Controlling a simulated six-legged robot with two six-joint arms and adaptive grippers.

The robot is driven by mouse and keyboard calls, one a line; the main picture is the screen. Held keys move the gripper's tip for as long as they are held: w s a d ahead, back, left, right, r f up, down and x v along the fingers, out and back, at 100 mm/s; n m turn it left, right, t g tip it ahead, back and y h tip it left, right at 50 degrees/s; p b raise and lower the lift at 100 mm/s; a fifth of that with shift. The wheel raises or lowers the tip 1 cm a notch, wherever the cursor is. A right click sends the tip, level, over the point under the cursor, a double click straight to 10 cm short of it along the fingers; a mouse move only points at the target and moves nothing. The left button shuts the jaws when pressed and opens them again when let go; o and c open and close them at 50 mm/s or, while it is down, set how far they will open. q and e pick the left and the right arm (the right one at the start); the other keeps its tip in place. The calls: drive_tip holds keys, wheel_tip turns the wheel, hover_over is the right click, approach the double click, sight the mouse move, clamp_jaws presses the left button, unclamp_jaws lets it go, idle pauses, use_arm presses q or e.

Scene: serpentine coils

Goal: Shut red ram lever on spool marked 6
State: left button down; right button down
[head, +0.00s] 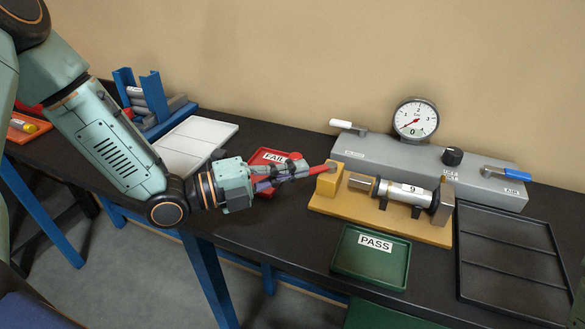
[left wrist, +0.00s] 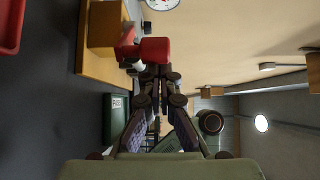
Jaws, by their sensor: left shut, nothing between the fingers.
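The red ram lever (head: 320,169) sits at the yellow block on the left end of a tan fixture (head: 430,236). In the left wrist view its red handle (left wrist: 154,50) is just beyond my fingertips. A silver spool (head: 396,191) with a white label lies in the fixture; the label reads like a 9 in the head view. My left gripper (head: 306,170) is shut and empty, its fingertips close against the lever handle; I cannot tell whether they touch. The fingers also show in the left wrist view (left wrist: 155,72). My right gripper is not in view.
A green PASS tray (head: 372,275) lies in front of the fixture, a red FAIL tray (head: 262,158) behind my left gripper. A grey test bench (head: 400,155) with a gauge (head: 416,117) and a blue-handled lever (head: 503,172) stands behind. A black tray (head: 512,287) is at right.

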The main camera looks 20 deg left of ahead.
use_arm(q)
drive_tip(key=shift+w+a, duration=0.15)
drive_tip(key=shift+a, duration=0.15)
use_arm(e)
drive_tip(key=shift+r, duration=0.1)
